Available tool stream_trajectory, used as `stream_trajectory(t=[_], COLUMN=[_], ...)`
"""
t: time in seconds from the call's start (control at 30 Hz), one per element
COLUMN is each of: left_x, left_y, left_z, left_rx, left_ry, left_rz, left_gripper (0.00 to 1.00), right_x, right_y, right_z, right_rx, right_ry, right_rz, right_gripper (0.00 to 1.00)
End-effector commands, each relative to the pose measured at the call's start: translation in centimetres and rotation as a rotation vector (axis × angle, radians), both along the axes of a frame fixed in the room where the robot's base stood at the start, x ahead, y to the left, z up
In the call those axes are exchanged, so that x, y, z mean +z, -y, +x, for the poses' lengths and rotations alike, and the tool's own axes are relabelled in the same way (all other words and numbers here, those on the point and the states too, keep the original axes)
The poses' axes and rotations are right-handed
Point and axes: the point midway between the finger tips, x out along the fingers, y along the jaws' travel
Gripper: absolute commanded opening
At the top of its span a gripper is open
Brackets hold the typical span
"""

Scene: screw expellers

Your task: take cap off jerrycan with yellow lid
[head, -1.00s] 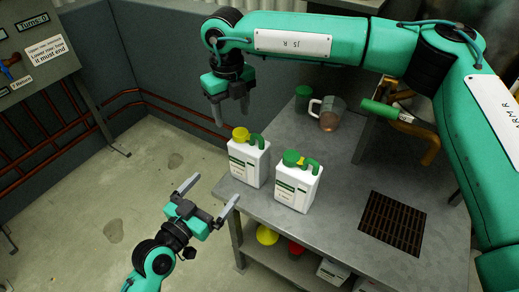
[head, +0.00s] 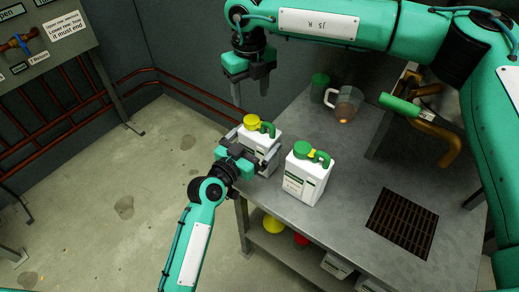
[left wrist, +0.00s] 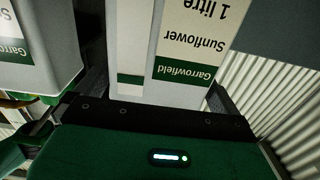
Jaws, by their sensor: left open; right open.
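The white jerrycan (head: 262,141) with the yellow lid (head: 253,121) and a green handle stands upright at the table's left edge. In the left wrist view its label (left wrist: 185,75) fills the middle, upside down, reading "Sunflower 1 litre". My left gripper (head: 257,146) is open, its fingers on either side of this jerrycan's body; whether they touch it I cannot tell. My right gripper (head: 251,92) is open and empty, fingers pointing down, above and behind the yellow lid, apart from it.
A second white jerrycan (head: 306,179) with a green lid stands close to the right. Behind are a clear jug (head: 347,103) and a green cup (head: 320,88). A dark grate (head: 402,222) lies in the table (head: 340,220). A shelf below holds a yellow item (head: 273,224).

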Motion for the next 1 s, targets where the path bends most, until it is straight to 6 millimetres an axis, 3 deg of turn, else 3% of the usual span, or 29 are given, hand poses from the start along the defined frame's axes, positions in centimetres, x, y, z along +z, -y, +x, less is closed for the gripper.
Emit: stream_trajectory(t=[0.2, 0.47, 0.57, 0.83, 1.0], left_x=[0.01, 0.01, 0.00, 0.00, 0.00], left_y=[0.88, 0.94, 0.93, 0.92, 0.92], left_z=[1.18, 1.25, 1.24, 1.22, 1.22], left_rx=[0.000, -0.001, -0.001, -0.001, -0.001], left_ry=[0.000, 0.000, 0.000, 0.000, 0.000], left_rz=[0.000, 0.000, 0.000, 0.000, 0.000], left_gripper=[1.00, 1.00, 0.84, 0.31, 0.31], right_x=[-0.01, -0.01, -0.01, 0.00, 0.01], right_y=[0.01, 0.01, 0.01, 0.01, 0.01], right_z=[0.01, 0.01, 0.01, 0.01, 0.00], right_rx=[0.000, 0.000, 0.000, -0.015, -0.146], right_ry=[0.000, 0.000, 0.000, 0.000, 0.000], right_rz=[0.000, 0.000, 0.000, 0.000, -0.001], right_gripper=[0.55, 0.55, 0.55, 0.55, 0.55])
